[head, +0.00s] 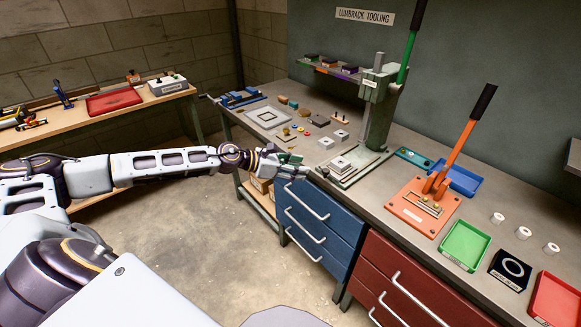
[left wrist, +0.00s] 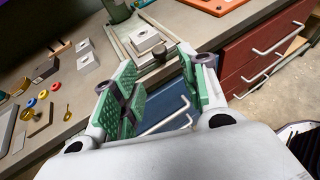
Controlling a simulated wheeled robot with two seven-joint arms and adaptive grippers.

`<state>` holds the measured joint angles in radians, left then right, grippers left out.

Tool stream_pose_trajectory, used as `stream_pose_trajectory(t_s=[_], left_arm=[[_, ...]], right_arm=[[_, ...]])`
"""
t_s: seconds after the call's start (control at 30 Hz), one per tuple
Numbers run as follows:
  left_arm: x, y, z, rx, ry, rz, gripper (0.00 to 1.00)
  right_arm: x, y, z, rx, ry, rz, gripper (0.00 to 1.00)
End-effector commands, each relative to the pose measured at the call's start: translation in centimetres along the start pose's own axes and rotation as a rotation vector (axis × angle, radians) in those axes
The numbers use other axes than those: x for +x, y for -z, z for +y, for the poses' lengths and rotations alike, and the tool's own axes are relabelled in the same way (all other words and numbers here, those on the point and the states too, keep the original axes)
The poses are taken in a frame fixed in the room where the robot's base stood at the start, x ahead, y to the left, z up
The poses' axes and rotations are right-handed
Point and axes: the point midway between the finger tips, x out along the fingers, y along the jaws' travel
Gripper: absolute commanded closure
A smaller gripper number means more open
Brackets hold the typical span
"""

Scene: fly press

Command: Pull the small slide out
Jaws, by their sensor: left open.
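The green press (head: 378,110) stands near the middle of the bench, its long lever raised. At its foot is the small slide (head: 342,165), a flat plate between rails carrying a pale square block with a hole. In the left wrist view the block (left wrist: 145,38) sits just beyond my fingers, and a dark round knob (left wrist: 159,53) is at the slide's near end. My left gripper (head: 298,164) is at the bench's front edge by the slide. Its green-padded fingers (left wrist: 158,70) are open and empty, with the knob just ahead of the gap. My right gripper is not in view.
An orange press (head: 424,205), a green tray (head: 465,244) and a blue tray (head: 455,178) are to the right. Small parts and a square frame (head: 268,116) lie left. Blue drawers (head: 315,225) with protruding handles are below the edge.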

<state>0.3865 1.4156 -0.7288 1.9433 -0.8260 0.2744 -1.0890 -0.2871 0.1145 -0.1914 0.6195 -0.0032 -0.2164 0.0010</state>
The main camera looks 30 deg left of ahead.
Motion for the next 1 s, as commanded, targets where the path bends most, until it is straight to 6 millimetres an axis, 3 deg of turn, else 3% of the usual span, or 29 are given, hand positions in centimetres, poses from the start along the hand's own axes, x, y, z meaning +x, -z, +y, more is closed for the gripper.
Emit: stream_pose_trajectory(t_s=[0.5,1.0], left_arm=[[-2.0,0.1,0.0,0.0,-0.001,0.001,0.57],[-2.2,0.0,0.0,0.001,-0.001,0.0,0.57]], right_arm=[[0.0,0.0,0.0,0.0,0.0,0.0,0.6],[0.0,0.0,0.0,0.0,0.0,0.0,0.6]])
